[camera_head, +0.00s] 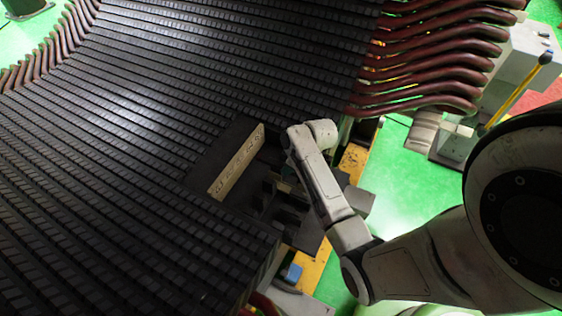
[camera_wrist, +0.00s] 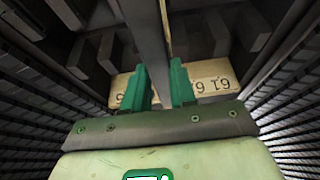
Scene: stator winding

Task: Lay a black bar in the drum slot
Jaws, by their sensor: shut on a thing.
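My gripper (camera_wrist: 160,72) shows in the wrist view with its two green fingers shut on a long dark bar (camera_wrist: 150,35). The bar runs from between the fingers up to the top edge of the view; its far end is out of sight. In the head view my wrist hides most of the gripper and the held bar cannot be made out. The drum (camera_head: 120,120) fills the left and middle of the head view with long rows of dark slots. Its ribbed walls (camera_wrist: 290,110) also rise on both sides of the wrist view.
A cream numbered block (camera_head: 236,162) stands beside dark upright pieces (camera_head: 290,215) in a recess close to my wrist. It also shows behind the fingers in the wrist view (camera_wrist: 212,86). Red-brown coil ends (camera_head: 430,60) stick out at the upper right. Green floor lies to the right.

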